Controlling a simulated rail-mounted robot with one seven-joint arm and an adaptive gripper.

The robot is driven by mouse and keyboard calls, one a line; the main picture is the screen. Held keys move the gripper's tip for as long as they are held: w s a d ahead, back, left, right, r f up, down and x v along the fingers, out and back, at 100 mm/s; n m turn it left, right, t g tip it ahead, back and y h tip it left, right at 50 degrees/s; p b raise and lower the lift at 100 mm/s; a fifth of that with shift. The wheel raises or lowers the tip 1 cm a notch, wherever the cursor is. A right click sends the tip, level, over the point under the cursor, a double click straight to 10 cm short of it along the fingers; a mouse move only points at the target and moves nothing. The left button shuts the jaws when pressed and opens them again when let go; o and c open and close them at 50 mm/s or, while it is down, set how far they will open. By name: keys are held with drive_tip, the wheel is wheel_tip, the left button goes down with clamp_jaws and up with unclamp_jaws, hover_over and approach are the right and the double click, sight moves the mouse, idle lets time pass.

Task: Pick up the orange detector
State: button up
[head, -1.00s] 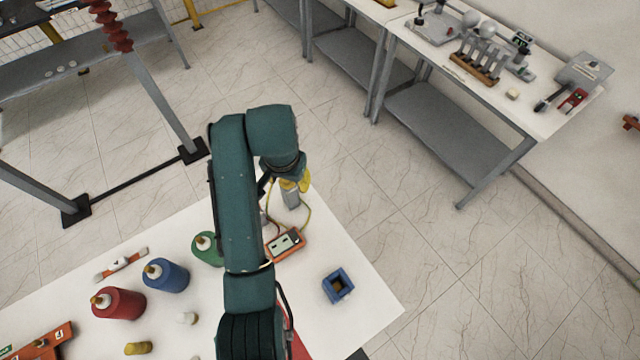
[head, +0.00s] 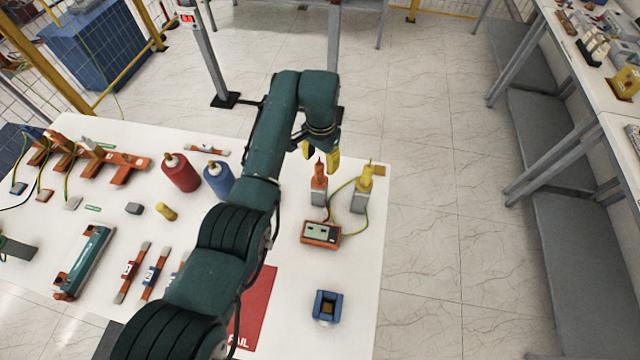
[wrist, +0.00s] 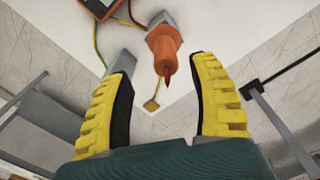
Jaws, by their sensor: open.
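The orange detector (head: 319,182) stands upright on the white table near its far edge, an orange pointed body on a grey base. In the wrist view the orange detector (wrist: 163,50) lies between the fingers, its red tip towards me, apart from both. My gripper (wrist: 161,68) is open and empty. In the head view my gripper (head: 332,160) is above and just beyond the detector, with one yellow finger clearly visible. The arm hides part of the gripper there.
A yellow detector (head: 364,190) stands just right of the orange one. Cables run to an orange meter box (head: 320,233) nearer me. A blue square holder (head: 327,307) stands at the near right. Red (head: 180,172) and blue bottles (head: 218,180) stand left of the arm.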

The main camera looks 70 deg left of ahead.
sight(320, 175)
wheel_tip(320, 175, down, 3)
drive_tip(key=shift+r, duration=0.1)
drive_tip(key=f, duration=0.5)
drive_tip(key=shift+s+a+f+b, duration=0.1)
drive_tip(key=shift+a+f+b, duration=0.2)
clamp_jaws()
